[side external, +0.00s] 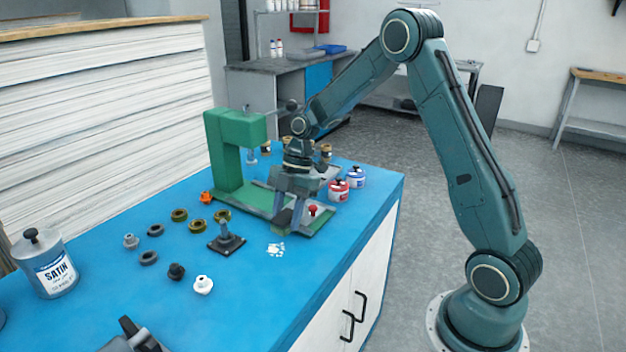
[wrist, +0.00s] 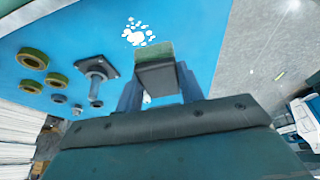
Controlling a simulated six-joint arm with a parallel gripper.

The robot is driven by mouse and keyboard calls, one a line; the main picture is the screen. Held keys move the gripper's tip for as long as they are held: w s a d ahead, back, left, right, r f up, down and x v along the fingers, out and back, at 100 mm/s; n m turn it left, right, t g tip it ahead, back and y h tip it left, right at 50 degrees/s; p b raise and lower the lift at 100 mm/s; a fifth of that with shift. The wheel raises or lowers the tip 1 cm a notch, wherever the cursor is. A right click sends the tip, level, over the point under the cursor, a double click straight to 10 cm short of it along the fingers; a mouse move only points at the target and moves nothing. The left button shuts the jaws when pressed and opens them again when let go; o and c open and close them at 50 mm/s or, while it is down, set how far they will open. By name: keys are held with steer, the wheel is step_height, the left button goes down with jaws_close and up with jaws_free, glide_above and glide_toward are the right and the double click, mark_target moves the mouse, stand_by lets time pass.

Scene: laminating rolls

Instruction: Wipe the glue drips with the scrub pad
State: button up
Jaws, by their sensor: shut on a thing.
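The glue drips (side external: 276,249) are a cluster of white spots on the blue bench top, in front of the green press. They also show near the top of the wrist view (wrist: 137,34). My gripper (side external: 290,219) points down over the bench, just behind the drips in the side view. In the wrist view its two fingers are shut on the scrub pad (wrist: 155,73), a dark block with a green strip along its far edge. The pad is close to the drips but does not cover the visible spots. I cannot tell whether it touches the bench.
A green press (side external: 226,150) stands behind my gripper. A dark square-based post (side external: 227,240) is left of the drips, with several loose rings and knobs around it. Red (side external: 338,191) and blue-labelled (side external: 356,178) jars stand at right. A SATIN can (side external: 47,268) is far left.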

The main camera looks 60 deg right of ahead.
mark_target(285, 257)
steer(key=shift+f, duration=3.65)
steer(key=shift+w+f, duration=0.2)
steer(key=shift+w, duration=0.05)
steer(key=shift+w+f, duration=0.2)
steer(key=shift+w, duration=0.95)
steer(key=shift+c, duration=0.3)
steer(key=shift+w, duration=2.4)
steer(key=shift+s+a, duration=0.1)
steer(key=shift+s, duration=3.75)
steer(key=shift+w+a, duration=0.15)
steer(key=shift+a, duration=0.05)
steer(key=shift+w, duration=3.7)
steer(key=shift+s+r, duration=0.1)
steer(key=shift+s, duration=3.8)
steer(key=shift+w+r, duration=0.1)
steer(key=shift+r, duration=4)
